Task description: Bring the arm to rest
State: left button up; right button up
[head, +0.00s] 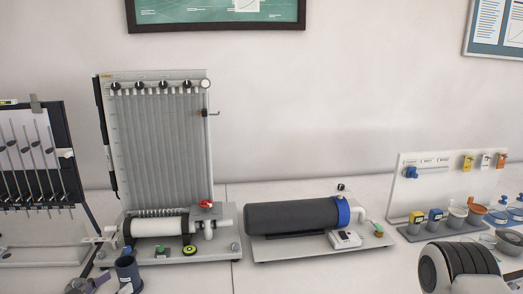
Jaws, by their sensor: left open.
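My left gripper (88,284) shows only in small part at the bottom left edge of the head view. It is open, and I see nothing between its fingers. It is beside a dark blue cup (128,272), at the near side of the table. The rest of this arm is cut off by the frame.
A tall board of upright tubes (160,140) stands behind the cup. An inclined-tube board (35,160) is at far left. A dark cylinder unit (290,216) sits mid-table; a white panel (450,178) with several cups is at right. Bare table (330,277) lies in front.

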pick_arm(q)
jog(key=w+d+f+n+g+b, duration=0.1)
jog(key=w+d+f+g, duration=0.15)
jog(key=d+f, duration=0.45)
jog(key=s+d+f+n+g+y+b, duration=0.15)
jog(key=s+d+f+g, duration=0.25)
jog(key=s+f, duration=0.45)
jog(key=s+d+f+n+g+y+b, duration=0.15)
jog(key=s+d+f+g, duration=0.25)
jog(key=s+f, duration=0.4)
jog(key=s+f+g+y+b, duration=0.1)
jog(key=s+f+g, duration=0.1)
jog(key=s+f, duration=0.2)
jog(key=s+d+f+g+y+b, duration=0.1)
jog(key=s+f+g+y, duration=0.1)
jog(key=s, duration=0.8)
jog(key=shift+d+f+g, duration=0.2)
jog(key=shift+f+g, duration=0.65)
pick_arm(e)
notch_tip(320, 180, down, 7)
jog(key=w, duration=0.1)
jog(key=shift+w+d, duration=0.25)
jog(key=shift+w, duration=0.15)
jog(key=shift+d, duration=0.1)
